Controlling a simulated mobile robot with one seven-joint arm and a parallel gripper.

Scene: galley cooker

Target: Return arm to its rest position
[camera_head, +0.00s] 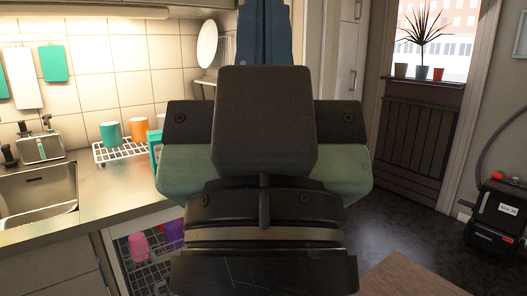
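My own arm fills the middle of the head view, with dark links and pale green side parts close to the camera. No gripper fingers can be made out, so I cannot see whether my gripper is open or holds anything. The arm hides the middle of the room and part of the counter behind it.
At left are a counter with a sink (40,192), and a rack (122,153) with a teal cup (111,133) and an orange cup (140,129). Below, a wire basket holds pink (139,246) and purple (173,234) cups. A black machine (497,212) stands right; dark floor (425,235) beside it looks clear.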

